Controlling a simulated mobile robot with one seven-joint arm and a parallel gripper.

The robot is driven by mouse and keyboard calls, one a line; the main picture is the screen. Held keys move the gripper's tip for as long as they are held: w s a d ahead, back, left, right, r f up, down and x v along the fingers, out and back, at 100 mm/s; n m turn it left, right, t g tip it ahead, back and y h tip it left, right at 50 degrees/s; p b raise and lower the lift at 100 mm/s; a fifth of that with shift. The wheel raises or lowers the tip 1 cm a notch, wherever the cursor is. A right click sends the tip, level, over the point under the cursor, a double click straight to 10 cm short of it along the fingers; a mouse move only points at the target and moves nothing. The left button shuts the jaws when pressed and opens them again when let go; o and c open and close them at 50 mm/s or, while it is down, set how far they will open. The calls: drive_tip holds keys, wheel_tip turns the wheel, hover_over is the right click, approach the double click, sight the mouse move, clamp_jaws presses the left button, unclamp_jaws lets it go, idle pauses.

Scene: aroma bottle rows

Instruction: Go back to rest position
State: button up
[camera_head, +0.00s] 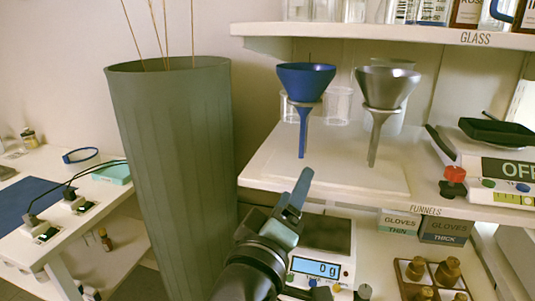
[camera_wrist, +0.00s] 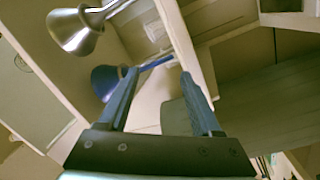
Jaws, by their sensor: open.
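My gripper (camera_head: 302,186) is open, in front of the funnel shelf and below the blue funnel's stem in the head view. In the wrist view its two blue fingers (camera_wrist: 159,80) are spread apart with nothing clasped between them. The blue funnel (camera_head: 307,80) sits upright in a holder on the shelf; in the wrist view its cone (camera_wrist: 102,82) shows beside the left finger, with its stem beyond the fingertips. A silvery metal funnel (camera_head: 387,86) sits in a holder to its right and also shows in the wrist view (camera_wrist: 76,34).
A tall grey-green bin (camera_head: 172,150) with thin sticks stands left of my arm. The funnel shelf (camera_head: 285,172) is close to my gripper, with a scale (camera_head: 330,238) reading 0 g below it. A wooden rack (camera_head: 405,285) with brown-topped bottles stands lower right.

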drive_tip(key=s+a+r+m+t+y, duration=0.1)
drive_tip(key=s+r+m+t+y, duration=0.15)
drive_tip(key=s+r, duration=0.5)
drive_tip(key=s+a+r+m+t+y, duration=0.2)
drive_tip(key=s+r+m+t, duration=0.15)
drive_tip(key=r, duration=0.75)
drive_tip(key=s+a+r+m+t+y, duration=0.1)
drive_tip(key=s+r+m+t+y, duration=0.2)
drive_tip(key=s+r, duration=0.45)
drive_tip(key=w+r+n+t+p, duration=0.1)
drive_tip(key=w+r+p, duration=0.2)
drive_tip(key=r+p, duration=1.8)
drive_tip(key=shift+r+h, duration=0.4)
drive_tip(key=shift+h, duration=0.05)
